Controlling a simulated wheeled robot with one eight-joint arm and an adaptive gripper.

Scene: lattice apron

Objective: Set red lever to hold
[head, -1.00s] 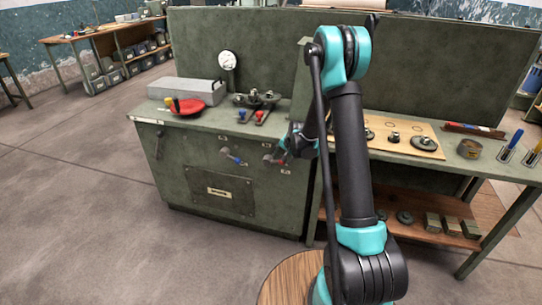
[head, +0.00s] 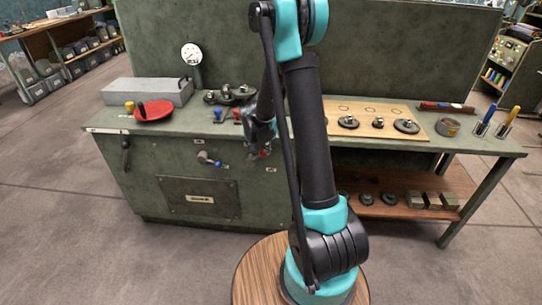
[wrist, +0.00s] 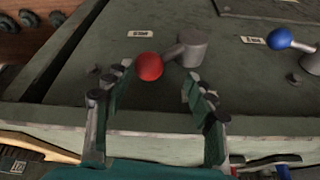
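The red lever has a red ball knob (wrist: 150,66) on a short arm from a grey hub (wrist: 191,47) on the green cabinet face. In the wrist view the knob points left and slightly down from the hub, near a small label plate (wrist: 140,33) whose text I cannot read. My gripper (wrist: 157,80) is open and empty, its fingertips on either side of the knob with gaps visible; I cannot tell the depth between them. In the head view my gripper (head: 261,140) is at the cabinet front and largely hides the red lever.
A blue-knobbed lever (wrist: 280,38) is beside the red one; it also shows in the head view (head: 204,157). A wooden board (head: 365,122) with discs lies to the right.

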